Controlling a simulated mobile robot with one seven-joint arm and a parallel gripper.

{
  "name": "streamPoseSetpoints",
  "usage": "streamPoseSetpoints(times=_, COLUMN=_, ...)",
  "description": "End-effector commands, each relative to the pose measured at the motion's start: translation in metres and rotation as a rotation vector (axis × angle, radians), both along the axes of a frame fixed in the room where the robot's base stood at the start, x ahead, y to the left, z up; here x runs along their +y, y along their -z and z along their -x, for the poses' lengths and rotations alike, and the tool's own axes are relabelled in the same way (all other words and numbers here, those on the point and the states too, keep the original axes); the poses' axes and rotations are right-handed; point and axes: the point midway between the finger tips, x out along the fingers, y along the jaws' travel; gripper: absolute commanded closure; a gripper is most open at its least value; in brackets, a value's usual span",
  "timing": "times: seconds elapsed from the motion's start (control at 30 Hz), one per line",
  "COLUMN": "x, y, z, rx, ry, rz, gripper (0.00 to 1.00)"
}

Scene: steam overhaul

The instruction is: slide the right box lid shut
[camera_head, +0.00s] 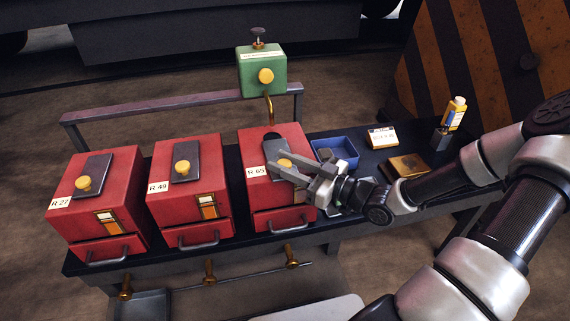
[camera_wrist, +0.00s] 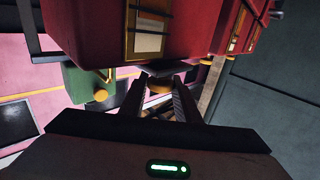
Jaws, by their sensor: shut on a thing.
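The right red box (camera_head: 259,193), labelled R 65, stands at the right end of a row of three. Its dark grey lid (camera_head: 270,148) lies on the sloped top, and part of a dark round opening (camera_head: 271,134) shows beyond the lid's upper edge. My gripper (camera_head: 280,166) reaches in from the right, with its fingers on both sides of the lid's brass knob (camera_head: 286,163), shut on it. In the wrist view my gripper (camera_wrist: 160,93) has the knob (camera_wrist: 159,87) between its fingertips, close under the lid (camera_wrist: 164,69).
Boxes R 49 (camera_head: 188,209) and R 27 (camera_head: 87,219) stand to the left. A green box (camera_head: 262,82) on a brass pipe rises behind. A blue tray (camera_head: 346,160), a brown box (camera_head: 408,167) and a yellow bottle (camera_head: 455,112) are to the right. A rail (camera_head: 180,104) runs behind.

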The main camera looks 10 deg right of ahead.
Motion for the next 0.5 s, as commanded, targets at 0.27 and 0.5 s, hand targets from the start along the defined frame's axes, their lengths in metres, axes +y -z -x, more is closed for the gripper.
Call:
streamPoseSetpoints(times=0.27, x=0.000, y=0.001, z=-0.054, rx=0.000, ry=0.000, rz=0.003, gripper=1.00)
streamPoseSetpoints(times=0.5, x=-0.002, y=-0.001, z=-0.055, rx=-0.002, ry=0.004, rz=0.001, gripper=1.00)
